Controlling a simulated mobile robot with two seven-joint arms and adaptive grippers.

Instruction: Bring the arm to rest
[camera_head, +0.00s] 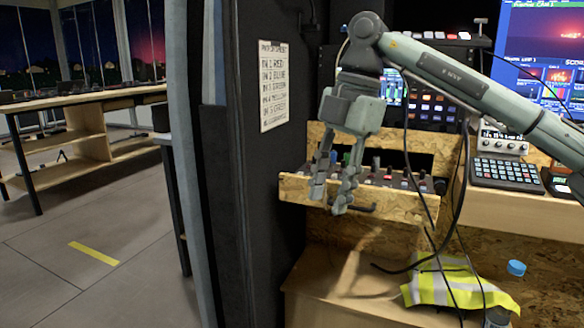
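My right arm comes in from the right edge, bends at a grey elbow joint near the top, and hangs its gripper downward. My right gripper (332,190) is open, with its two fingers apart and nothing visible between them. It hangs in front of a chipboard shelf (385,200) that holds a row of knobs and plugs. From this view I cannot tell whether the fingertips touch the shelf front. My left gripper is not in view.
A control panel (433,105) and a monitor (545,50) stand behind the arm. Black cables (462,190) hang beside the gripper. Below are a yellow vest (440,284) and a blue cap (516,268). A dark wall with a paper list (273,85) stands left; open floor (120,220) lies beyond.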

